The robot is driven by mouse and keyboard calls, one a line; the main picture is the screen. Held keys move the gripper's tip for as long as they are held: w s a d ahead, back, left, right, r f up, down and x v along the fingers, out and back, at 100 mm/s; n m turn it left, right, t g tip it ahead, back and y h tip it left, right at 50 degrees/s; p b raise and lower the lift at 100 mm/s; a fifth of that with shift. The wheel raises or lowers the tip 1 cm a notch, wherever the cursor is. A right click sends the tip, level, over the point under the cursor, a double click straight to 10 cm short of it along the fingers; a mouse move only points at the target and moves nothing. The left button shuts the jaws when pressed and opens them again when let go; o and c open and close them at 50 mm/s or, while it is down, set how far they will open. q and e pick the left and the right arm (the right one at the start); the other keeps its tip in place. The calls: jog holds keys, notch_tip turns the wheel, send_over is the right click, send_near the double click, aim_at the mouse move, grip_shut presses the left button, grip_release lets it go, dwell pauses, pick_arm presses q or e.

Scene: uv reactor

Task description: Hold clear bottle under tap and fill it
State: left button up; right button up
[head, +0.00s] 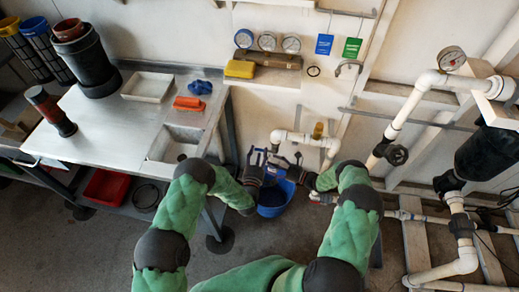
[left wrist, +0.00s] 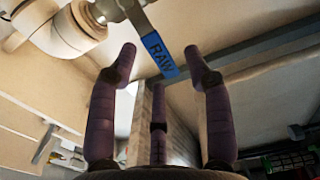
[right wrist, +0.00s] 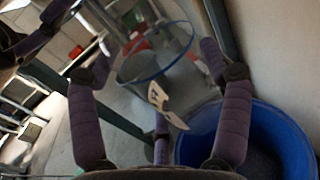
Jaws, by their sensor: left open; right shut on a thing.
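The clear bottle, see-through with a blue ring and a pale label (right wrist: 166,106), is between the fingers of my right gripper (right wrist: 158,62) in the right wrist view. That gripper is shut on it. In the head view my right gripper (head: 297,172) is above the blue bucket, just below the white tap pipe (head: 300,137); the bottle is hard to make out there. My left gripper (head: 257,165) is beside it, open and empty. In the left wrist view its fingers (left wrist: 159,55) point toward a blue RAW tag (left wrist: 161,55) below a metal fitting (left wrist: 118,8). No water stream is visible.
The blue bucket (head: 272,208) stands on the floor below my grippers; it also shows in the right wrist view (right wrist: 262,112). A steel bench (head: 110,118) with a sink (head: 172,147) is at the left. White pipes and valves (head: 397,152) stand at the right.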

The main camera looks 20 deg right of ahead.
aim_at(274, 162)
pick_arm(q)
jog(key=shift+x, duration=1.35)
jog(key=shift+c, duration=0.2)
grip_shut()
jog(key=shift+f, duration=0.15)
jog(key=f+n, duration=0.1)
jog(key=n, duration=0.1)
jog(key=shift+f+n, duration=0.2)
jog(key=shift+n, duration=0.2)
jog(key=shift+s+d+f+n, duration=0.1)
jog(key=shift+f+n, duration=0.3)
jog(key=shift+n, duration=0.45)
jog(key=shift+s+d+f+n, duration=0.15)
jog(key=shift+f+n, duration=0.3)
jog(key=shift+n, duration=0.4)
